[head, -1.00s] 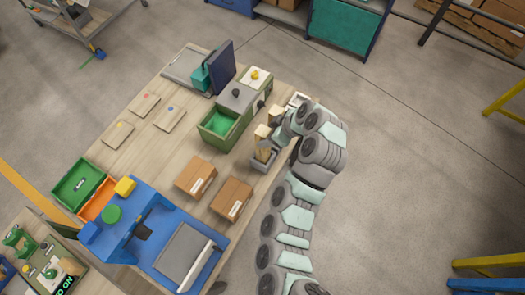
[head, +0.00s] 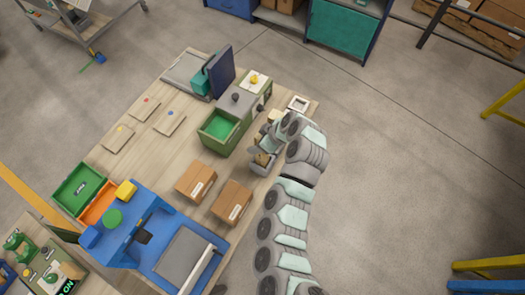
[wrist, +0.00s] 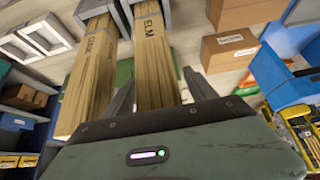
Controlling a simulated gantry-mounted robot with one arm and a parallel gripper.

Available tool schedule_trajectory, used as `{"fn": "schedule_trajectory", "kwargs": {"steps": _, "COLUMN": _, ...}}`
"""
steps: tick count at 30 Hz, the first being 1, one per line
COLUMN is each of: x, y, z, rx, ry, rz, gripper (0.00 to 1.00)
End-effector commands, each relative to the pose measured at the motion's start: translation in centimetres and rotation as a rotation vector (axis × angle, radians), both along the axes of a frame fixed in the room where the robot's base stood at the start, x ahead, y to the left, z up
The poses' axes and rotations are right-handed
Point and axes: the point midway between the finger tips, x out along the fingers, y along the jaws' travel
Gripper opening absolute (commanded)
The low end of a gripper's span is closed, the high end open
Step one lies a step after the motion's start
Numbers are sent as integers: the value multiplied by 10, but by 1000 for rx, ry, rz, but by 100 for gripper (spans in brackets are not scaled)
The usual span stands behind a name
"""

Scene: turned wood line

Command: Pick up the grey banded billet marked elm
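The billet marked elm (wrist: 158,60) is a long pale wooden bar in the wrist view, with ELM printed dark near its far end. That end sits in a grey square holder (wrist: 172,12). In the head view my gripper (head: 262,150) is over the bench's right edge and hides most of the billets.
An empty white square holder (head: 299,103) is at the bench's right corner. A green open bin (head: 220,129) stands left of my gripper. Two cardboard boxes (head: 196,181) (head: 232,202) lie below it. Open floor is to the right.

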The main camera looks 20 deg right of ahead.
Motion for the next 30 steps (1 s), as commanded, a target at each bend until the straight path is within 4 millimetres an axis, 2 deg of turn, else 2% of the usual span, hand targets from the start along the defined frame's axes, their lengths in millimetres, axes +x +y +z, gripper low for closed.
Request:
{"fn": "schedule_trajectory", "kwargs": {"steps": 2, "x": 0, "y": 0, "z": 0, "rx": 0, "ry": 0, "rz": 0, "gripper": 59}}
{"fn": "schedule_trajectory", "kwargs": {"steps": 23, "x": 0, "y": 0, "z": 0, "rx": 1, "ry": 1, "rz": 1, "gripper": 2}}
{"fn": "schedule_trajectory", "kwargs": {"steps": 30, "x": 0, "y": 1, "z": 0, "rx": 1, "ry": 1, "rz": 1, "gripper": 0}}
